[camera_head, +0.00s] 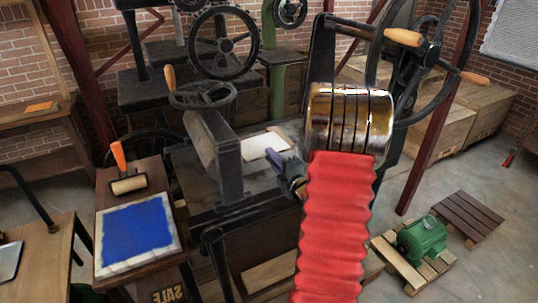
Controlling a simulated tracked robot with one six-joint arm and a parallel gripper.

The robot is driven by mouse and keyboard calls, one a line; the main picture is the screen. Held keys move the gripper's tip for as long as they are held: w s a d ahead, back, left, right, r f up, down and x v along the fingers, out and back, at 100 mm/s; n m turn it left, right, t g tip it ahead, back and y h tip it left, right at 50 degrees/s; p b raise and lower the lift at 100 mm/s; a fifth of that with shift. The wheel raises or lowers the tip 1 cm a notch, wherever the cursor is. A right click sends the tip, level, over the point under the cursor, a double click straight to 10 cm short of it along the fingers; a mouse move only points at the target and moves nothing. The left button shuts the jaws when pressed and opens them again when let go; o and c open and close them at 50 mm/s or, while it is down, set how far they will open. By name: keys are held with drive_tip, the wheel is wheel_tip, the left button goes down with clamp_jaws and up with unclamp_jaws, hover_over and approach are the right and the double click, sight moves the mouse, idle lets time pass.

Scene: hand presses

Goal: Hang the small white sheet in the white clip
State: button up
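A small white sheet (258,144) lies on the dark bed of the press in the middle of the view. My gripper (271,155) points left from behind my arm, its blue-grey fingers at the sheet's right edge. I cannot tell whether the fingers touch the sheet or are open or shut. My red and brass arm covers what lies to the right of the gripper. I cannot make out a white clip in this view.
The press (215,155) has a handwheel (203,93) on top. At left, a stand holds a blue-inked slab (138,238) and an orange-handled roller (128,184). A green motor (421,237) sits on a pallet at lower right. Open floor shows around it.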

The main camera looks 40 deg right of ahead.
drive_tip(key=shift+w, duration=0.1)
clamp_jaws()
idle(0.5)
wheel_tip(320, 180, up, 3)
idle(0.4)
drive_tip(key=s+a+r, duration=0.1)
drive_tip(key=s+r, duration=0.2)
drive_tip(key=s, duration=0.3)
drive_tip(key=shift+s+a, duration=0.35)
drive_tip(key=shift+s, duration=0.05)
idle(0.8)
drive_tip(key=shift+a, duration=0.1)
